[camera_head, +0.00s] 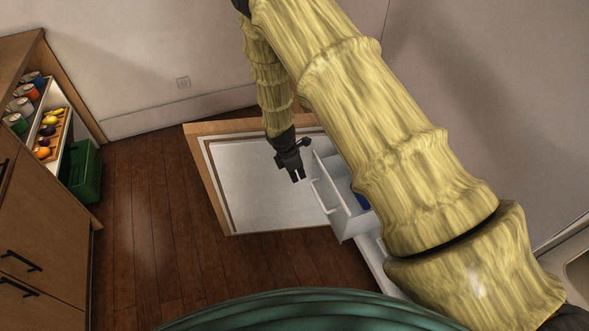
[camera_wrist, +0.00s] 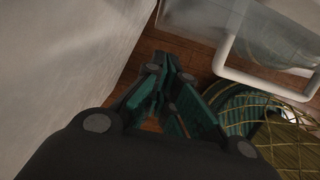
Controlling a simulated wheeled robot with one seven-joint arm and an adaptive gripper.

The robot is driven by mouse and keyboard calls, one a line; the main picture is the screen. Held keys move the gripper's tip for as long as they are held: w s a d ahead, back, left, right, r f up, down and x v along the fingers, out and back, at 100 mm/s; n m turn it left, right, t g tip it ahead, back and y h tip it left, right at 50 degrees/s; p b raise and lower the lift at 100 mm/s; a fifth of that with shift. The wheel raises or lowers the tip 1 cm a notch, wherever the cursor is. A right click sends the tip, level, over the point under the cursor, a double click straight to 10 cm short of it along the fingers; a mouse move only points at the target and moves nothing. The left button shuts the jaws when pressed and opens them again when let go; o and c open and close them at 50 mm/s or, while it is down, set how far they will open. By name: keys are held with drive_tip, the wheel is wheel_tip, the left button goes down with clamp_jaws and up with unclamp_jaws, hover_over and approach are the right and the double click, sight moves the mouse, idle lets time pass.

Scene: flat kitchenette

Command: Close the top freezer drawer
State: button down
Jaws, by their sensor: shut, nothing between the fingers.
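The freezer drawer (camera_head: 350,223) stands pulled out in the head view, right of the picture's middle, partly hidden by my arm. Its white handle (camera_head: 322,197) runs along its front. In the wrist view the clear drawer front (camera_wrist: 190,18) and the handle (camera_wrist: 222,58) are at the upper right. My gripper (camera_head: 299,178) is just left of the drawer's front in the head view, pointing down. Its fingers (camera_wrist: 163,68) are shut and empty, and look apart from the handle. The drawer's inner end is hidden.
The open freezer door (camera_head: 258,190), white inside with a wooden edge, lies left of the drawer. A second white drawer or shelf edge (camera_head: 376,262) shows lower right. The floor between is clear.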

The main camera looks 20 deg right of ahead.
drive_tip(key=shift+w+d+p, duration=0.1)
drive_tip(key=shift+d+p, duration=0.2)
drive_tip(key=shift+d, duration=1)
